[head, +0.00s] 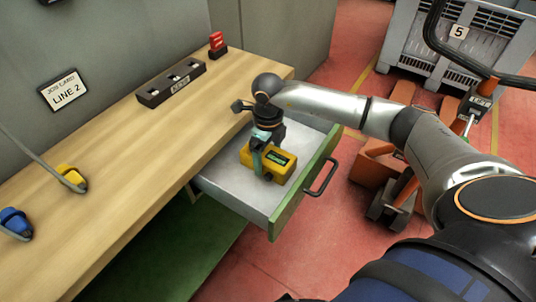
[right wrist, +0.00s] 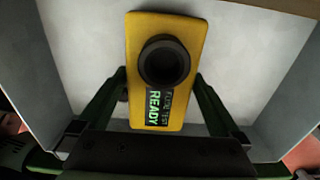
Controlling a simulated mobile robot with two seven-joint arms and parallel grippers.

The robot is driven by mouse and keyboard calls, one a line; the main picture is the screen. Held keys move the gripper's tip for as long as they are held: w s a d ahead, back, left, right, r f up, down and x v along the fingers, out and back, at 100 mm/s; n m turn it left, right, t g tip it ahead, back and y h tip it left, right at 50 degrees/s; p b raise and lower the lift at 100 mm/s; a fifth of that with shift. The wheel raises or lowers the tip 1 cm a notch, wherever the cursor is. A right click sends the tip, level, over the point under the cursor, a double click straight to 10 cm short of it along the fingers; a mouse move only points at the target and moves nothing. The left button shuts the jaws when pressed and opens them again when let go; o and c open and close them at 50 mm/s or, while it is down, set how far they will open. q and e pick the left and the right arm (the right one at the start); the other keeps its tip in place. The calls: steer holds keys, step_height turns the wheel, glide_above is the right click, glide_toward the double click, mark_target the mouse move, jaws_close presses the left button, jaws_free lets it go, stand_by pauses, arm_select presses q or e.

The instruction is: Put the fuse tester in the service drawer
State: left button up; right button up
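The fuse tester (head: 280,165) is a yellow box with a dark display, inside the open service drawer (head: 226,187). I cannot tell whether it touches the drawer floor. In the right wrist view the fuse tester (right wrist: 140,60) shows a black round knob and a label reading READY. My right gripper (head: 262,160) reaches down over the tester from above. In the right wrist view its two fingers (right wrist: 160,78) lie close against both sides of the tester, shut on it. The drawer has a grey interior, a green front and a dark handle. My left gripper is not in view.
The wooden bench top (head: 130,150) carries a dark block (head: 170,84), a red item (head: 217,42), a yellow connector (head: 72,177) and a blue connector (head: 15,223). A grey crate (head: 400,40) and an orange cart (head: 375,165) stand right of the drawer.

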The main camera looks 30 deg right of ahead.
mark_target(268, 153)
step_height(268, 153, up, 12)
steer(key=p, duration=0.1)
steer(key=shift+r, duration=0.2)
stand_by(0.5)
